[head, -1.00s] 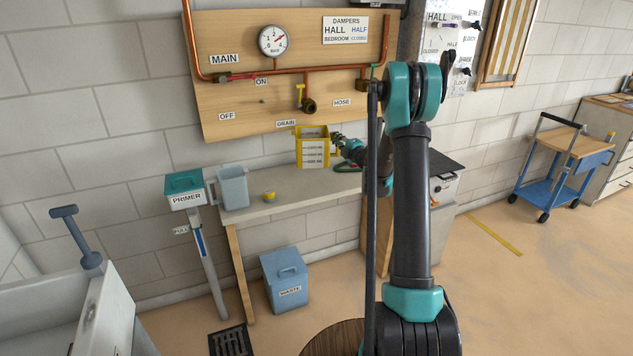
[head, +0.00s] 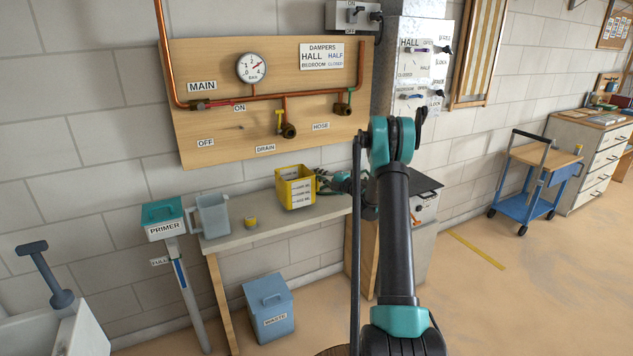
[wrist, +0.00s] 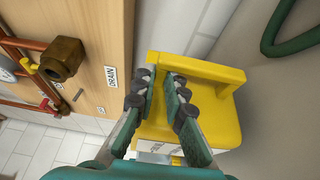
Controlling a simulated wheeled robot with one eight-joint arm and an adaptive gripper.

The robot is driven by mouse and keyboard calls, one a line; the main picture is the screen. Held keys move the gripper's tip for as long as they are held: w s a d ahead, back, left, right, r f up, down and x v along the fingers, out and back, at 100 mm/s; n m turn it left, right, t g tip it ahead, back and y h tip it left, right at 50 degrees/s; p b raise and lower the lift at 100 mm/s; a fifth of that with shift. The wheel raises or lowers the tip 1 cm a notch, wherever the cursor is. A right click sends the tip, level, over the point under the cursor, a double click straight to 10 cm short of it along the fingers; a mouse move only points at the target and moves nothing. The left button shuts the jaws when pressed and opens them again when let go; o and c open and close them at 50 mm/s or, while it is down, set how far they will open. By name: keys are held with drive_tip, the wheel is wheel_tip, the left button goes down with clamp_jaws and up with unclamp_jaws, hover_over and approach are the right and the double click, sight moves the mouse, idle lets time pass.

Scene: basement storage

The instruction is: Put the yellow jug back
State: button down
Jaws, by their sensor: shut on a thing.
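The yellow jug (head: 297,195) is at the bench, below the drain tap, with graduation labels on its side facing me. Its open top shows in the head view. My gripper (head: 322,181) reaches it from the right, partly hidden by my arm. In the wrist view my gripper (wrist: 161,82) has its fingers closed at the yellow jug (wrist: 214,108), by its handle side; the exact grip is partly hidden. I cannot tell whether the jug's base touches the bench.
The grey bench (head: 262,234) also holds a grey-blue jug (head: 212,217) and a small yellow object (head: 250,222). A pipe board (head: 225,140) hangs above. A green hose (head: 330,182) lies near my gripper. A blue waste bin (head: 270,308) stands below the bench.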

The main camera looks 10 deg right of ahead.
drive_tip(key=shift+f, duration=1.3)
drive_tip(key=c, duration=1.6)
unclamp_jaws()
